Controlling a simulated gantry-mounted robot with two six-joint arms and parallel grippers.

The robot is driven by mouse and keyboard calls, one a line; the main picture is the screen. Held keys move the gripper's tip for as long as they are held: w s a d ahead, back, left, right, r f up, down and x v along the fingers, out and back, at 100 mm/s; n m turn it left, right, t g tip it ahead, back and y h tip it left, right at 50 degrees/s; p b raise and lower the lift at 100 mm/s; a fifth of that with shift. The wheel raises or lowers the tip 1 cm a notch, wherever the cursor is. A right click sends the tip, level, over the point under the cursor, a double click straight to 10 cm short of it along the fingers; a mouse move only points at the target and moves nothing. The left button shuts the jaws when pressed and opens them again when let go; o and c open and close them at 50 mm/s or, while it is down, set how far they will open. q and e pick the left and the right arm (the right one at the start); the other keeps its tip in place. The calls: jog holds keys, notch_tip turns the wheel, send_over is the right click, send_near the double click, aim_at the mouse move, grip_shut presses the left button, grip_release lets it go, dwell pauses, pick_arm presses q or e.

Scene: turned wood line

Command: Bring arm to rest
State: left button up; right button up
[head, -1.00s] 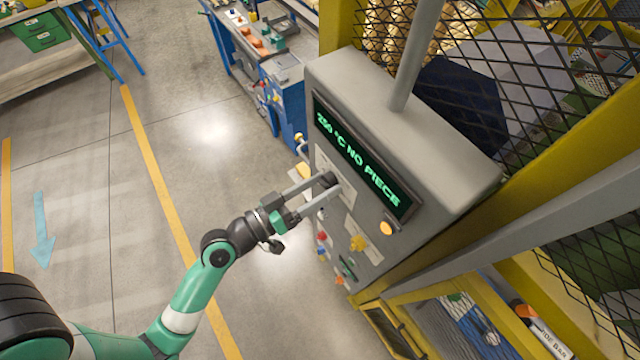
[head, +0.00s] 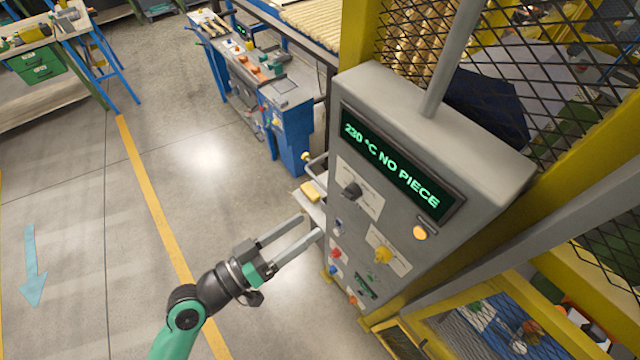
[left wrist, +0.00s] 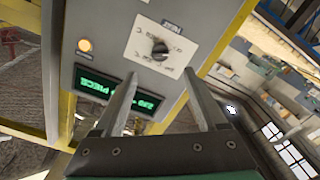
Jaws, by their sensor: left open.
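My left gripper (head: 306,234) is open and empty in the head view, apart from the grey control box (head: 420,150) and to the left of its front panel. The black rotary knob (head: 352,189) on the panel is in full view with nothing around it. The box's display (head: 395,165) reads "230 °C NO PIECE" in green. In the left wrist view the two fingers (left wrist: 158,90) are spread, and the knob (left wrist: 160,50) on its white plate shows beyond them. My right gripper is not in view.
A yellow-framed mesh fence (head: 530,90) stands at right. A blue workbench (head: 285,125) stands behind. The grey floor (head: 90,250) at left is open.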

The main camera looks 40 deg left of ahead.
pick_arm(q)
jog(key=w+d+r+m+t+h+p, duration=0.1)
jog(key=w+d+r+m+h, duration=0.1)
jog(key=r, duration=0.7)
jog(key=w+d+r+m+t+h+p, duration=0.1)
jog(key=w+d+r+m+t+h, duration=0.15)
jog(key=r, duration=0.65)
jog(key=w+d+r+m+t+h+p, duration=0.1)
jog(key=w+r+m, duration=0.15)
jog(key=r, duration=0.65)
jog(key=s+r+m+t+y, duration=0.1)
jog(key=s+r+t, duration=0.1)
jog(key=r, duration=0.9)
jog(key=s+r+t+y, duration=0.1)
jog(key=s+r+t, duration=0.2)
jog(key=r, duration=0.8)
notch_tip(320, 180, down, 23)
jog(key=w+a+n+y+b, duration=0.1)
jog(key=a+n+y+b, duration=0.1)
jog(key=b, duration=1.9)
jog(key=n+y, duration=0.1)
jog(key=y, duration=0.1)
jog(key=shift+w+a+y+b, duration=0.15)
jog(key=shift+a+y+b, duration=0.15)
jog(key=shift+a+y, duration=0.1)
